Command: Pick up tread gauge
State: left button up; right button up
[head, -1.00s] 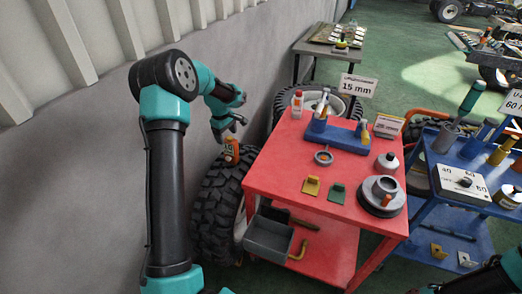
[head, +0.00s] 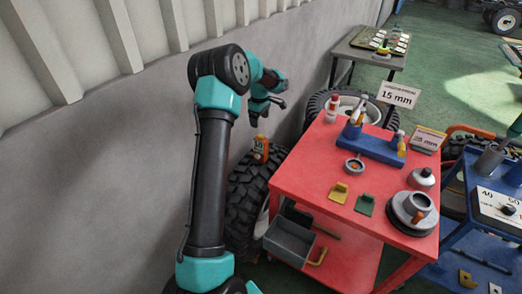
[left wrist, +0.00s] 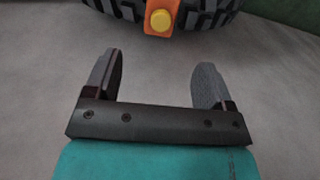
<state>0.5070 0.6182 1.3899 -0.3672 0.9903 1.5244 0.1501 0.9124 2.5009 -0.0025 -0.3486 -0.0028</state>
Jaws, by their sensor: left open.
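The tread gauge is an orange device (head: 261,149) that stands on top of a black knobbly tire (head: 243,200) between the wall and the red cart. In the left wrist view, part of an orange body with a round yellow button (left wrist: 160,20) shows at the top edge, against the tire tread (left wrist: 215,10). Its upper part is cut off there. My left gripper (head: 268,110) is above the gauge in the head view, apart from it. In the left wrist view its two grey fingers (left wrist: 157,66) are spread wide with nothing between them. My right gripper is not in view.
The red cart (head: 310,177) stands right of the tire, carrying a blue tool holder (head: 372,147), bottles and small parts. A grey bin (head: 288,240) hangs at its lower left. The grey wall (head: 130,150) is close on the left. A blue cart (head: 455,250) is farther right.

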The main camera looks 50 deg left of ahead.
aim_at(261, 141)
pick_arm(q)
notch_tip(261, 141, down, 8)
jog(key=shift+r, duration=0.15)
dwell(0.4)
jog(key=shift+w+d+f, duration=0.1)
jog(key=shift+d+f, duration=0.05)
jog(key=shift+f, duration=1.15)
jog(key=shift+d+f, duration=0.15)
jog(key=shift+f, duration=1.15)
jog(key=shift+c, duration=0.4)
jog(key=c, duration=1.2)
jog(key=shift+o, duration=0.2)
notch_tip(261, 141, up, 10)
jog(key=shift+r, duration=0.1)
